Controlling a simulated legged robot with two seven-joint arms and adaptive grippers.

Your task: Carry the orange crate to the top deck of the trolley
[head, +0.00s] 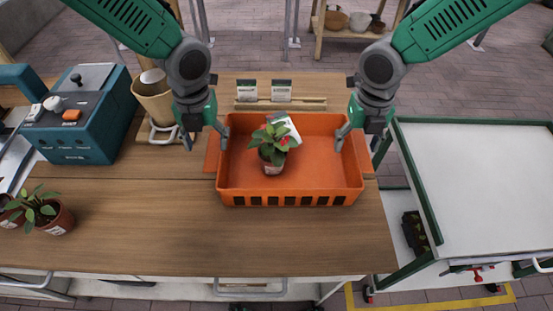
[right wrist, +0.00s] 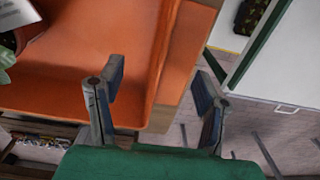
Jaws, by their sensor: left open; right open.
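The orange crate (head: 240,185) sits on the wooden table, with a potted plant with red flowers (head: 274,158) and a white card (head: 287,127) inside. My left gripper (head: 205,140) is open at the crate's left wall, near its back corner. My right gripper (head: 357,137) is open at the crate's right wall. In the right wrist view, the right gripper's fingers (right wrist: 158,100) stand on either side of the crate's right edge (right wrist: 172,75); I cannot tell whether they touch it. The trolley's white top deck (head: 480,185) with green frame is empty, right of the table.
A teal machine (head: 85,115), a tan pot (head: 155,98) and another potted plant (head: 50,215) stand on the table's left. Seed packets in a wooden holder (head: 280,103) stand behind the crate. The table front (head: 170,240) is clear.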

